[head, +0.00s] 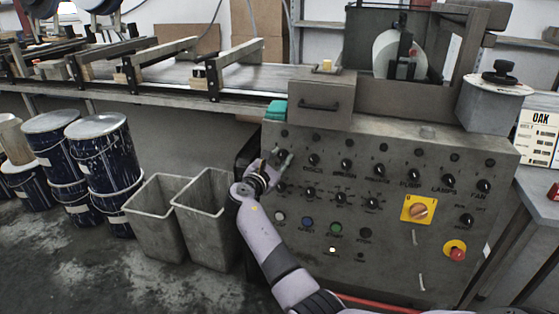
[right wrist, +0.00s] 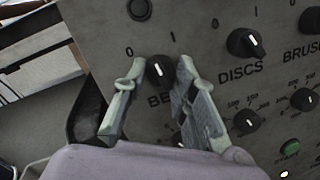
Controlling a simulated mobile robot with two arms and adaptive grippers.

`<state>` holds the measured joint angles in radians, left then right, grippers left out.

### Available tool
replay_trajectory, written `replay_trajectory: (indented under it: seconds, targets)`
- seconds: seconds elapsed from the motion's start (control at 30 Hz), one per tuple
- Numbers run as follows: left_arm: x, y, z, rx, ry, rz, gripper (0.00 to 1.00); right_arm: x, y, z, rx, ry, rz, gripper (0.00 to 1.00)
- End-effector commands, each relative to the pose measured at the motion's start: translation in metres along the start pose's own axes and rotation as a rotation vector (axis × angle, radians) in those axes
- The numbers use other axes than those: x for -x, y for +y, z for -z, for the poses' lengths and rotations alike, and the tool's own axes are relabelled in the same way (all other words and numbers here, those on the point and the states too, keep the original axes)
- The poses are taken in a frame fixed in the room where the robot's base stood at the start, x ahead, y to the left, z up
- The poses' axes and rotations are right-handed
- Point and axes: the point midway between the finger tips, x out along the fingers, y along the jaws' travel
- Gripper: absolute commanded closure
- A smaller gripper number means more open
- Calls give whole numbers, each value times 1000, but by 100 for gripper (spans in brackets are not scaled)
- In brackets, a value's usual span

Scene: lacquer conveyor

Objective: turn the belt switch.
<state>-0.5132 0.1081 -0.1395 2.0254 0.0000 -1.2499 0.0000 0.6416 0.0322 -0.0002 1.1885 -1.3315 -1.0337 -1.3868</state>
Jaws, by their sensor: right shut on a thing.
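The belt switch (right wrist: 158,72) is a black knob with a white pointer mark, on the grey control panel (head: 400,260). In the right wrist view it sits between the fingers of my right gripper (head: 279,158), with part of its "BE..." label showing below and 0 and 1 marks above. My right gripper is shut on the knob, one finger on each side. I cannot tell exactly which mark the pointer faces. In the head view the gripper covers the knob. My left gripper is not in view.
The discs knob (right wrist: 246,43) is close to the right of the gripper. A red emergency button (head: 457,253) and an orange rotary switch (head: 419,210) are on the panel's right. Grey bins (head: 205,215) and paint cans (head: 103,155) stand left of the panel.

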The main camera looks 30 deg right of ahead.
Motion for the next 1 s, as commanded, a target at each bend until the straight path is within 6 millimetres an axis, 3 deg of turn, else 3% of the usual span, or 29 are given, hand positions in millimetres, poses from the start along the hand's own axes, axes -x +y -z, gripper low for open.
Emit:
replay_trajectory:
  seconds: [0.5, 1.0]
  targets:
    - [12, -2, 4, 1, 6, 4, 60, 0, 2, 0, -450, 28, 88, 100]
    - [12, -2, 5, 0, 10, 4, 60, 0, 2, -1, -651, 40, 128, 100]
